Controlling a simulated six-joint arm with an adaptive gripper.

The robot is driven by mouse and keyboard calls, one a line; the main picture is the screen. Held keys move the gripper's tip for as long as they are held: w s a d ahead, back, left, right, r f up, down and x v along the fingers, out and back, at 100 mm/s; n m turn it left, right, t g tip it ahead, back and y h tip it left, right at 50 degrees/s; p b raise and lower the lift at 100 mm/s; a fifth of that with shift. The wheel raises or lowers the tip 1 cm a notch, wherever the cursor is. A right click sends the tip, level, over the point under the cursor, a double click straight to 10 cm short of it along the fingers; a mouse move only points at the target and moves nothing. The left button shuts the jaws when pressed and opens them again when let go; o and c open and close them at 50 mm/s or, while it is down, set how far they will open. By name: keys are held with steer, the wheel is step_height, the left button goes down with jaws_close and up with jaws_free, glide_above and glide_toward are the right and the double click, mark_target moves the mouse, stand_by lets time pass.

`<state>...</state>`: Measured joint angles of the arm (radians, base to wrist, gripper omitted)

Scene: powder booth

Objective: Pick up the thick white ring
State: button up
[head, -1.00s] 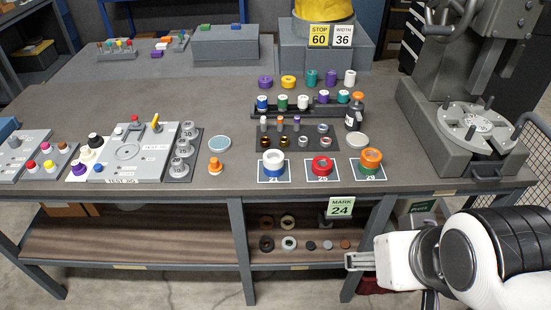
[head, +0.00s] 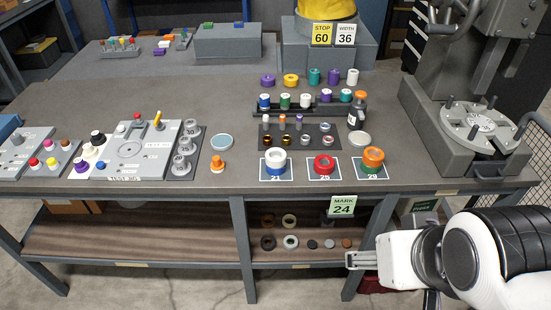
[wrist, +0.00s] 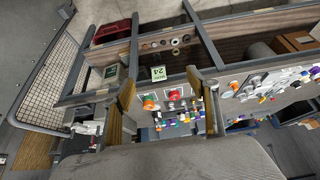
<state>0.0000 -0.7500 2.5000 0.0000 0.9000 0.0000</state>
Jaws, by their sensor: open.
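A thick white ring (head: 275,155) sits on top of a blue ring (head: 274,171) on the card at the left of the row of three, near the table's front edge. A pale ring (head: 290,242) also lies on the lower shelf. My gripper (head: 360,260) is low at the right, in front of the table and below its top, well apart from the white ring. In the wrist view my gripper (wrist: 160,82) is open and nothing shows held between the fingers. The right finger there seems to hide the white ring.
A red ring (head: 323,164) and an orange-over-green stack (head: 372,160) stand right of the white ring. Behind are small parts on a dark plate (head: 325,131) and a rack (head: 300,108). A grey press (head: 470,130) stands at right. The MARK 24 sign (head: 342,206) hangs at the front edge.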

steer(key=shift+w, duration=0.15)
steer(key=w+f+t, duration=0.1)
steer(key=w+t, duration=0.1)
steer(key=w, duration=1)
steer(key=n+t+y, duration=0.4)
steer(key=t, duration=0.1)
glide_toward(276, 158)
steer(key=r, duration=0.1)
steer(key=shift+w+f, duration=0.3)
steer(key=shift+w, duration=0.35)
steer(key=shift+x, duration=1.25)
steer(key=shift+w+a, duration=0.1)
steer(key=shift+a, duration=0.05)
